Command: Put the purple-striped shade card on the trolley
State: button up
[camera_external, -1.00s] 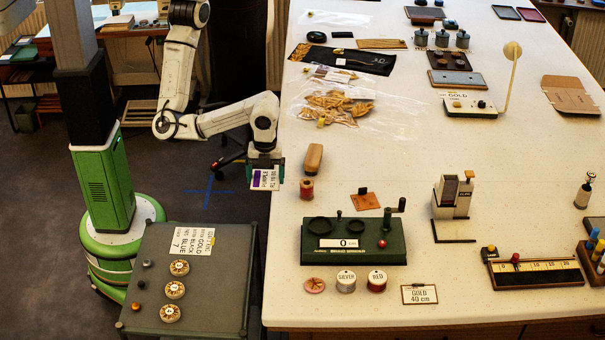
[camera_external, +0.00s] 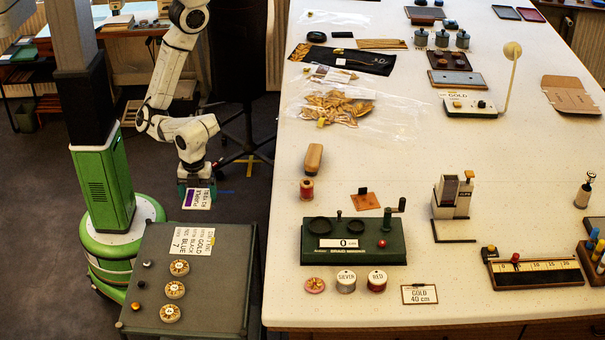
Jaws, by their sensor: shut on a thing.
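My gripper (camera_external: 196,186) is shut on the purple-striped shade card (camera_external: 197,199), a small white card with a purple band at its left and dark lettering. The card hangs below the gripper, just beyond the trolley's far edge in the picture, and looks apart from the trolley. The trolley (camera_external: 205,290) has a flat dark grey-green top and stands at the lower left, beside the table. The fingertips are small and partly hidden by the card.
On the trolley lie a white lettered card (camera_external: 193,241), several round discs such as this one (camera_external: 180,267), and small knobs along its left side. Its right and front top is clear. The crowded white table (camera_external: 450,190) stands to the right.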

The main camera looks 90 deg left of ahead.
jog(key=w+d+f+b, duration=0.4)
jog(key=w+d+b, duration=0.1)
jog(key=w+d, duration=0.1)
send_over(230, 255)
jog(key=f, duration=0.4)
jog(key=shift+s+a+f+b, duration=0.3)
jog(key=shift+f+b, duration=0.05)
jog(key=shift+b, duration=0.05)
jog(key=shift+w+d+f, duration=0.25)
jog(key=shift+f, duration=1.75)
jog(key=shift+f, duration=0.2)
jog(key=o, duration=0.8)
jog(key=shift+r, duration=0.1)
notch_tip(230, 255, up, 12)
jog(key=p, duration=0.1)
